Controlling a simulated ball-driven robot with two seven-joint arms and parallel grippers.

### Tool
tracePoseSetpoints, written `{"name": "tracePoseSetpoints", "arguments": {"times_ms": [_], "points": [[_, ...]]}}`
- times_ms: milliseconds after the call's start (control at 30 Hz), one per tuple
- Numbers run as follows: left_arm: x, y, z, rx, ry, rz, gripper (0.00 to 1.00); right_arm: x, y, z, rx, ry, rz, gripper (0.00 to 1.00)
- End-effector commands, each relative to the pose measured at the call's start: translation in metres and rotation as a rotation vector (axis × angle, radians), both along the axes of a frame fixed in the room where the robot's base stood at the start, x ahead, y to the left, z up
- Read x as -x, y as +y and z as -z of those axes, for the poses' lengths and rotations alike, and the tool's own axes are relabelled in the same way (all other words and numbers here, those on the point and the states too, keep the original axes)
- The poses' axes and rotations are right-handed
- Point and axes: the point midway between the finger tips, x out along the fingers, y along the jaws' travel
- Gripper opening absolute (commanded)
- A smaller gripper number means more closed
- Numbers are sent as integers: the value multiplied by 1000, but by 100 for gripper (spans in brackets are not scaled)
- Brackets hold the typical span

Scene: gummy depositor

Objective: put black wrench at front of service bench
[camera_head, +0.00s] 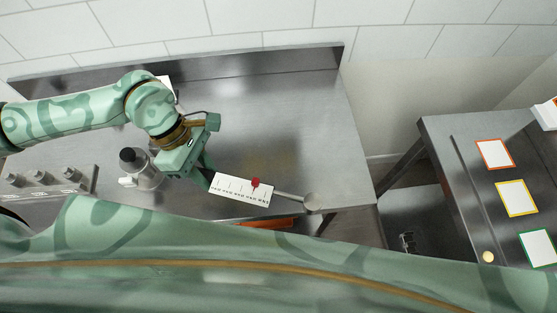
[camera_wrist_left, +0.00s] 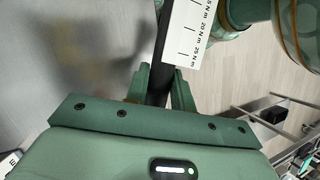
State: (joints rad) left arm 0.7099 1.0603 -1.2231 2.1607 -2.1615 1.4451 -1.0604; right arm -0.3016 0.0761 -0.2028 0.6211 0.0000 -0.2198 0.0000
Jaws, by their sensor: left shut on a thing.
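The wrench (camera_head: 238,189) has a black grip, a white scale plate with a red pointer, and a thin metal shaft ending in a round grey head. My left gripper (camera_head: 206,177) is shut on its black grip. In the left wrist view, the black grip (camera_wrist_left: 160,50) runs between the fingers (camera_wrist_left: 160,88), with the N·m scale beside it. The wrench is over the front right part of the steel bench (camera_head: 270,110); I cannot tell whether it touches the top. My right gripper is not in view.
A grey bottle with a black cap (camera_head: 138,168) stands left of the gripper. A block with several knobs (camera_head: 42,183) is at far left. An orange object (camera_head: 265,222) shows at the bench's front edge. A second table (camera_head: 470,165) with coloured cards stands right, across a gap.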

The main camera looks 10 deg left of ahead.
Motion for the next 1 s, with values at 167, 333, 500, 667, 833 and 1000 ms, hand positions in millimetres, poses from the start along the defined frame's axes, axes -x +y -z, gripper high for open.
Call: {"name": "tracePoseSetpoints", "arguments": {"times_ms": [167,333,500,667,833,1000], "points": [[14,15,-9,1,4,-269,0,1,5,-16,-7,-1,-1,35],[7,16,-6,5,1,-356,0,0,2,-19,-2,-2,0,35],[-33,0,11,7,1,-360,0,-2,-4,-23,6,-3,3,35],[-75,-16,35,4,4,-360,0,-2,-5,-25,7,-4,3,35],[-100,-25,71,4,6,-358,0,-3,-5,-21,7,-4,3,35],[-111,-28,85,4,4,-357,0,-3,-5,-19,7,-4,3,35]]}}
